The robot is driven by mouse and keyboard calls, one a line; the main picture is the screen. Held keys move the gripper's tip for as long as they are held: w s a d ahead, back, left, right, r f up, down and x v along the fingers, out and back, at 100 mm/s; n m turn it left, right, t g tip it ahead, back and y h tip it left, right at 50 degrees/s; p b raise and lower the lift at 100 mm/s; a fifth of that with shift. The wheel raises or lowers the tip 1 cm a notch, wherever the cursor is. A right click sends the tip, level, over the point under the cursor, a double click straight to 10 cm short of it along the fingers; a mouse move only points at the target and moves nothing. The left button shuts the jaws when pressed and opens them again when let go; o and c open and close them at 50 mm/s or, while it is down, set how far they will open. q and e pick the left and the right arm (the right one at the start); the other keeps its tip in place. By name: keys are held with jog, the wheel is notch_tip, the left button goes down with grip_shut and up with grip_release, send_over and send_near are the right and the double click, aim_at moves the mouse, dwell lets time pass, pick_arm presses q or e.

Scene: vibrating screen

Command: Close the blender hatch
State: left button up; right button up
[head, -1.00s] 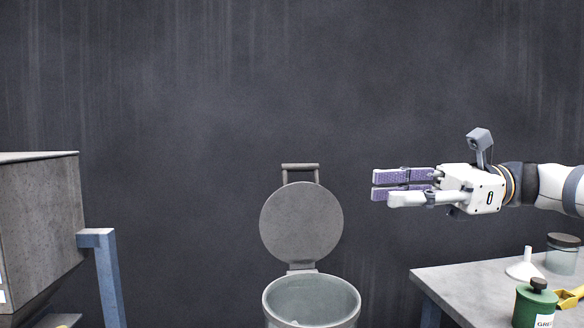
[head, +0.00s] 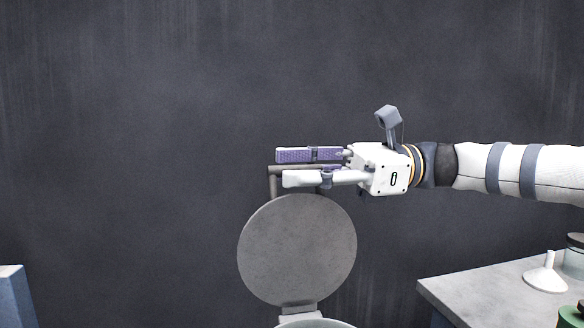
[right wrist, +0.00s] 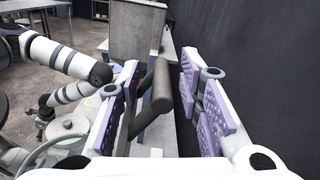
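The blender hatch (head: 297,250) is a round grey lid standing upright, open, above the blender bowl (head: 314,323), of which only the rim shows at the bottom of the head view. Its bar handle (head: 273,185) sticks up from the top of the lid. My right gripper (head: 283,168) is at the handle with its fingers spread on either side of the bar. In the right wrist view the handle (right wrist: 162,88) lies between the open fingers (right wrist: 160,68), with gaps visible. My left arm shows in the right wrist view; its finger state is unclear.
A grey table (head: 450,290) at the right holds a white funnel (head: 546,275), a jar (head: 575,256) and a green container (head: 572,318). A blue post (head: 14,300) stands at the left edge. The dark wall is behind the hatch.

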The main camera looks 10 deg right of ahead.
jog(key=shift+a, duration=0.6)
grip_shut()
pick_arm(q)
jog(key=shift+s, duration=0.25)
pick_arm(e)
jog(key=shift+s, duration=0.1)
